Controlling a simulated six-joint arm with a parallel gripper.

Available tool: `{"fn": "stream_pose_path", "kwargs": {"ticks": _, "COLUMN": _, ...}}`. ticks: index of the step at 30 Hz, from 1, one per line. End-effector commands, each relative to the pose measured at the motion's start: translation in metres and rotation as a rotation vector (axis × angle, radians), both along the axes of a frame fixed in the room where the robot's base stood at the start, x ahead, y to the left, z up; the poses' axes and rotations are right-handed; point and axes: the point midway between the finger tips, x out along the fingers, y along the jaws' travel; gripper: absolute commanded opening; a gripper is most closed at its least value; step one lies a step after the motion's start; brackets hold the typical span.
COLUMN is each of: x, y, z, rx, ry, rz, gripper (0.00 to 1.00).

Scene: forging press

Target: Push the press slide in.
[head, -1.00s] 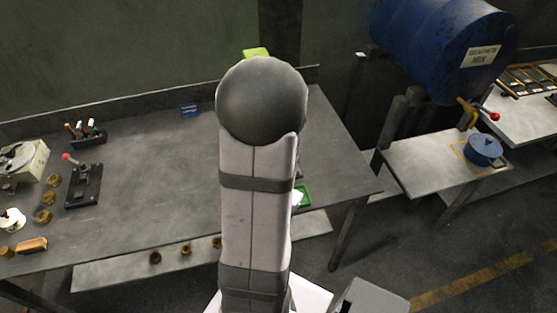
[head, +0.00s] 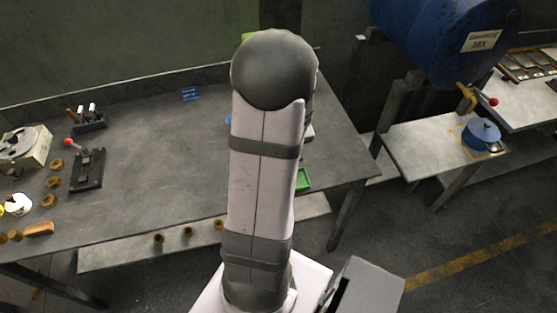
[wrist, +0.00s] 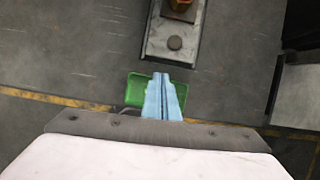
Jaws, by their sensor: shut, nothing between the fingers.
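In the wrist view, my gripper (wrist: 161,76) shows as two light-blue fingers pressed together, empty, pointing up the picture. In the head view, my arm hides the gripper and most of the press area.
A green tray (wrist: 133,90) lies behind the fingers; it also shows beside my arm (head: 304,179). The workbench (head: 165,160) holds a red-knobbed lever device (head: 88,168) and several brass pieces at left.

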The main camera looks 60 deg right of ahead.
Motion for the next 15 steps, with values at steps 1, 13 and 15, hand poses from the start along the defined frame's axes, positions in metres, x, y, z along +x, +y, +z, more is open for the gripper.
{"fn": "stream_pose_path", "kwargs": {"ticks": 1, "x": 0.0, "y": 0.0, "z": 0.0, "rx": 0.006, "ry": -0.006, "rz": -0.021, "gripper": 0.0}}
{"fn": "stream_pose_path", "kwargs": {"ticks": 13, "x": 0.003, "y": -0.002, "z": -0.013, "rx": 0.017, "ry": -0.014, "rz": -0.045, "gripper": 0.0}}
{"fn": "stream_pose_path", "kwargs": {"ticks": 15, "x": 0.005, "y": -0.004, "z": -0.021, "rx": 0.017, "ry": -0.014, "rz": -0.046, "gripper": 0.0}}
